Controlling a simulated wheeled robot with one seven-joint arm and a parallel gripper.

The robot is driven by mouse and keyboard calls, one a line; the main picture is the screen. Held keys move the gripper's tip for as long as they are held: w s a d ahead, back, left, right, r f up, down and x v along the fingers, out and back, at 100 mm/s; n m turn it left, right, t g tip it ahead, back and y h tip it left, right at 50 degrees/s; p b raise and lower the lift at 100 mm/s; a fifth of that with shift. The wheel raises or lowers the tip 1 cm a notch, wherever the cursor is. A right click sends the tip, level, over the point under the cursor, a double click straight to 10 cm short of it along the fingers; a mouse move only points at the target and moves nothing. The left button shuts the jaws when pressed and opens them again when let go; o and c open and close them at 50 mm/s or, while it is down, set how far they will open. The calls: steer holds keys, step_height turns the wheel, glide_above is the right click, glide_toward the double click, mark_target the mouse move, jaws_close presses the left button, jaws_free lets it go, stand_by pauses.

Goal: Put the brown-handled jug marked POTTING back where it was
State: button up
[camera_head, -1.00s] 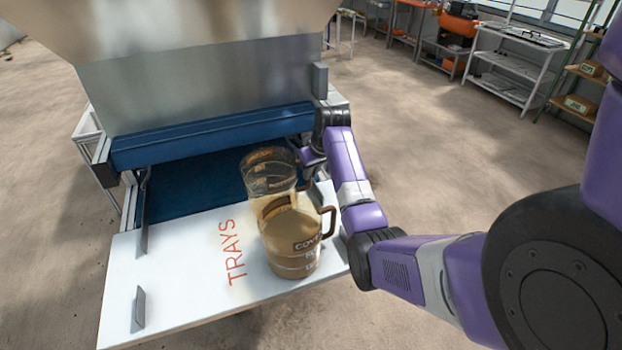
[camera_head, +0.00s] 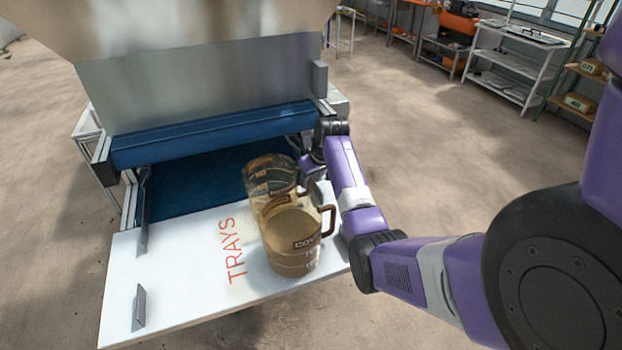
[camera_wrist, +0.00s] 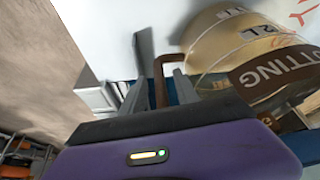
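The jug marked POTTING (camera_head: 262,181) is clear, with tan contents and a brown handle. It appears upright on the white TRAYS board, behind the other jug, which hides its base. In the wrist view its dark label (camera_wrist: 277,70) reads "TTING", and its brown handle (camera_wrist: 159,85) runs between my fingers. My gripper (camera_wrist: 160,80) is open around that handle, with a narrow gap on each side. In the head view my gripper (camera_head: 309,166) is at the jug's right. The other jug (camera_head: 291,244), label starting "COV", also has a brown handle.
The white board (camera_head: 180,280) has red TRAYS lettering and metal guides (camera_head: 139,306) on its left; its left part is clear. Behind it are a blue belt (camera_head: 195,180) and a blue roller bar (camera_head: 210,135). Shelving (camera_head: 510,65) stands far right.

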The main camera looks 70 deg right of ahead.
steer(key=shift+r, duration=0.15)
steer(key=v, duration=1.2)
steer(key=shift+b, duration=0.4)
